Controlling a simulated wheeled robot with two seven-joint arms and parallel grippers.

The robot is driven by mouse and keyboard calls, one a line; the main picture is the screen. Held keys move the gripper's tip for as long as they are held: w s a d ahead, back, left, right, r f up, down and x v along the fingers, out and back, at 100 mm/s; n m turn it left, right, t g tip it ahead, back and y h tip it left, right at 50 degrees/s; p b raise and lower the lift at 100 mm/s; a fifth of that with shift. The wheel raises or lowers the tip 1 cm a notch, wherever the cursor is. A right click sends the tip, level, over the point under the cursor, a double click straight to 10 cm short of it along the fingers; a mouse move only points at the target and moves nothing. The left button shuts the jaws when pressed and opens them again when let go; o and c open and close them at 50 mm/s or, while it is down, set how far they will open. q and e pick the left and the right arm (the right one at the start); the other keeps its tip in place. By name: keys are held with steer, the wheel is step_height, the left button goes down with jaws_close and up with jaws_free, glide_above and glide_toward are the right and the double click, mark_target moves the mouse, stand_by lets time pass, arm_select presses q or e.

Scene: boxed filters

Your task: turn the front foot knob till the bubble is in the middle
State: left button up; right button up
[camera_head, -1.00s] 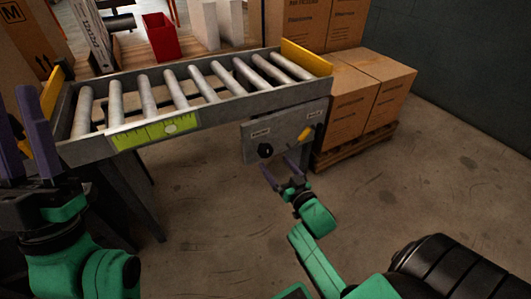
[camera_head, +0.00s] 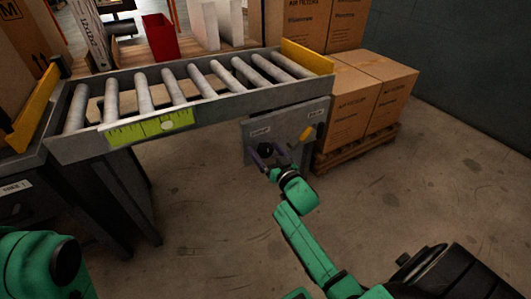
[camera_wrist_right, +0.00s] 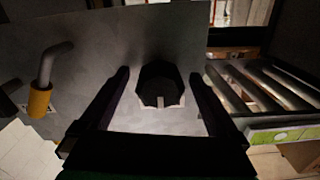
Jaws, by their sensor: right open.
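The black knob (camera_head: 265,150) sits on a grey plate under the right end of the roller conveyor. It fills the middle of the wrist view (camera_wrist_right: 160,84), with a pale mark at its lower edge. My right gripper (camera_head: 267,157) is open, its fingers on either side of the knob; contact cannot be told. The yellow-green level (camera_head: 130,133) is on the conveyor's front rail. Its pale bubble (camera_head: 167,125) looks right of the level's middle. The level partly shows in the wrist view (camera_wrist_right: 260,137). My left gripper is out of view.
A yellow-handled lever (camera_head: 307,133) is on the same plate, right of the knob. Stacked cartons (camera_head: 352,105) on a pallet stand close to the right. The conveyor (camera_head: 230,108) lies above my right gripper. Open floor (camera_head: 410,200) is in front of the cartons.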

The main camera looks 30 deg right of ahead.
steer(key=c, duration=1.4)
steer(key=shift+n+p, duration=0.3)
steer(key=shift+n, duration=0.1)
